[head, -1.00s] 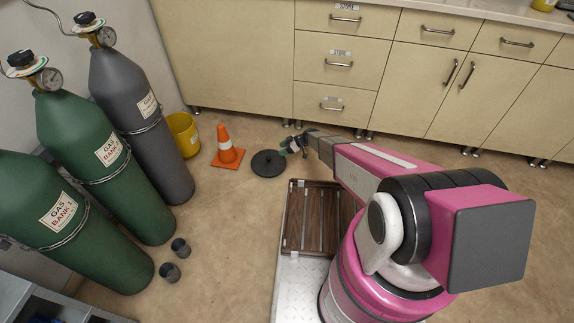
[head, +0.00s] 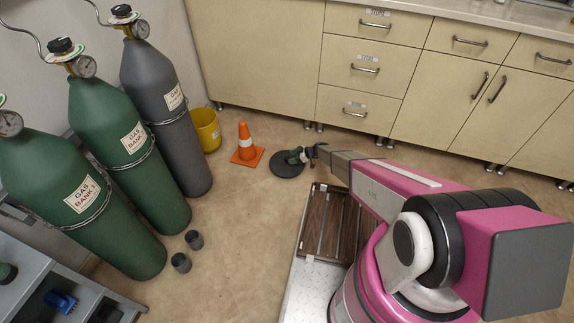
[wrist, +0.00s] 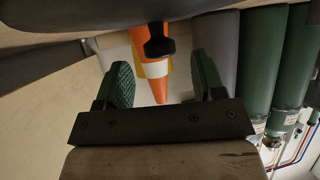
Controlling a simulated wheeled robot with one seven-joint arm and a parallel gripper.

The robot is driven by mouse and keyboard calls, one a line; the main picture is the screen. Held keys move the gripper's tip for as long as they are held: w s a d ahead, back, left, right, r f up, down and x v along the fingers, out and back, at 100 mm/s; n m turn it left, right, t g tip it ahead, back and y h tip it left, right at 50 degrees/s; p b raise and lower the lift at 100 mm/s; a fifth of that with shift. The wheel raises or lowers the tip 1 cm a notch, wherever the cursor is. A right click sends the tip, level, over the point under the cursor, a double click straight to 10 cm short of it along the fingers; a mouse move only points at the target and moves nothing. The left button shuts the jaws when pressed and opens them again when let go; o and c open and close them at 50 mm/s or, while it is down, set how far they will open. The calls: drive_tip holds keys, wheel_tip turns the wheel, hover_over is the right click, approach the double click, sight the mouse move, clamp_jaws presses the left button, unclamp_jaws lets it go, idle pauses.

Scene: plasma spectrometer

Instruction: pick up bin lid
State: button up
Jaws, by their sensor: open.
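The bin lid (head: 284,169) is a flat black disc lying on the floor, right of the orange cone in the head view. In the wrist view its dark underside or rim edge is hard to make out at the top, but its black knob (wrist: 158,42) shows clearly. My gripper (head: 299,156) is at the lid's right part in the head view and hides some of it. In the wrist view my gripper (wrist: 162,62) has its two green fingers wide apart and empty, with the knob just beyond and between the fingertips. I cannot tell whether anything touches.
An orange cone (head: 245,150) stands close left of the lid, with a yellow bin (head: 207,130) behind it. Gas cylinders (head: 130,145) line the left wall. Two small dark cups (head: 181,262) stand on the floor. Cabinets (head: 365,75) run along the back.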

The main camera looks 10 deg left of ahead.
sight(288, 158)
drive_tip(key=x, duration=0.3)
clamp_jaws()
